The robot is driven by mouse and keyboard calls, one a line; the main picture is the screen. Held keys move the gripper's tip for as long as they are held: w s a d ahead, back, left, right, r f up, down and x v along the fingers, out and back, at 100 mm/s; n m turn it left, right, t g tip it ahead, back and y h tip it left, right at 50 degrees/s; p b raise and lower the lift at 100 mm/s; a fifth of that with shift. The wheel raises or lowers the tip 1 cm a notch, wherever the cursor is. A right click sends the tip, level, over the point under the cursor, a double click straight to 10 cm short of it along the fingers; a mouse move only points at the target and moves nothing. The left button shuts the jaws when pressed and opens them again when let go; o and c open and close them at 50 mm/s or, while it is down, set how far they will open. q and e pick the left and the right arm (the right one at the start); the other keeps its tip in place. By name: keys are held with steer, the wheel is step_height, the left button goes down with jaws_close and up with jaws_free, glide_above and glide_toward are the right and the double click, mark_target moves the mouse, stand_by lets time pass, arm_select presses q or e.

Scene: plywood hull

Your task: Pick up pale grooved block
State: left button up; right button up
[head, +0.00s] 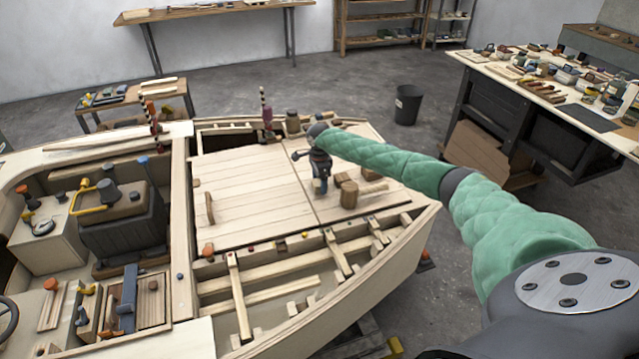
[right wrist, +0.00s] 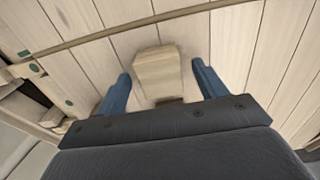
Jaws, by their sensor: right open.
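In the right wrist view a pale wooden block (right wrist: 158,72) lies on the planked deck, between and slightly beyond my two blue fingertips. Its near end is partly hidden by the gripper body, and I cannot make out its groove clearly. My right gripper (right wrist: 161,73) is open, with a gap on each side of the block. In the head view my right gripper (head: 320,186) points down over the deck, just left of a brown wooden block (head: 348,195). There my gripper hides part of the deck beneath it. My left gripper is not in view.
The planked deck (head: 245,205) is mostly clear left of the gripper, except for a small wooden handle (head: 209,208). Open hull ribs (head: 238,285) lie in front.

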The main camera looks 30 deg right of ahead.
mark_target(319, 182)
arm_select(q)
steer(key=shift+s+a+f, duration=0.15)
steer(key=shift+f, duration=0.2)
arm_select(e)
steer(key=shift+f, duration=0.45)
steer(key=shift+c, duration=0.4)
steer(key=c, duration=1)
